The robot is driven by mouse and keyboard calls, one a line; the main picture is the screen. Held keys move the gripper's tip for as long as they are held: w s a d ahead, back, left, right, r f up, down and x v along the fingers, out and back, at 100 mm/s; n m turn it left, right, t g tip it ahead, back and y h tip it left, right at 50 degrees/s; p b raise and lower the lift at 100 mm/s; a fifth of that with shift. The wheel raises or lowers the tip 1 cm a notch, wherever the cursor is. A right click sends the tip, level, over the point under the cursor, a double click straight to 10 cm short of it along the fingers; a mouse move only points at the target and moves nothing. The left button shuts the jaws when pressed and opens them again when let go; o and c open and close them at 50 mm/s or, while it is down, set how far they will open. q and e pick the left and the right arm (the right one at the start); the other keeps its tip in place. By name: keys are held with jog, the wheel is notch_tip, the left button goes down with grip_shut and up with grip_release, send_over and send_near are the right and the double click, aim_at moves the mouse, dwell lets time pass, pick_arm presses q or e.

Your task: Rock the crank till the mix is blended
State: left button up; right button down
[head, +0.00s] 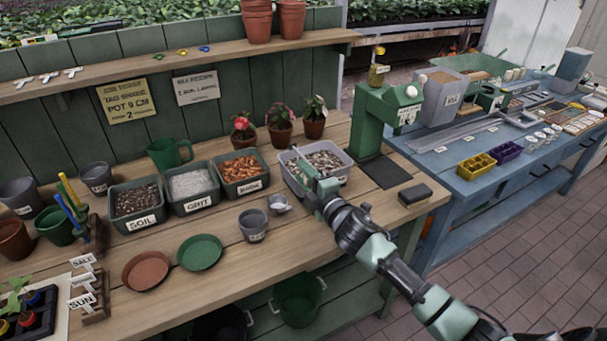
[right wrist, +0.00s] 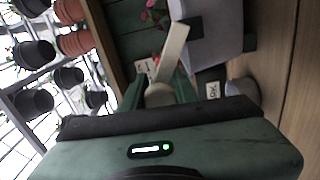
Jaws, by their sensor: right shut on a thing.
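A pale grey tub (head: 335,181) of speckled dark and light mix (head: 325,160) stands on the wooden bench. My right gripper (head: 309,172) is at the tub's left front side. It is shut on the crank, whose pale flat arm (right wrist: 174,48) rises from between the fingers in the right wrist view. The grey tub (right wrist: 215,38) shows just beyond the gripper in that view. My left gripper is not in view.
Soil (head: 138,200), grit (head: 193,184) and bark (head: 240,168) bins stand left of the tub. A small grey pot (head: 253,225) and a metal scoop (head: 279,204) are near my right gripper. A green press (head: 385,115) stands to the right.

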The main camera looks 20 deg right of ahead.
jog(key=c, duration=1.2)
grip_release()
jog(key=shift+d+r, duration=0.35)
jog(key=shift+o, duration=0.5)
jog(key=shift+d+f, duration=0.1)
jog(key=shift+f, duration=0.05)
jog(key=shift+s+f, duration=0.1)
jog(key=shift+s, duration=0.15)
jog(key=s+b, duration=0.1)
jog(key=s, duration=0.6)
jog(key=shift+s+d, duration=0.15)
jog(key=shift+d, duration=0.15)
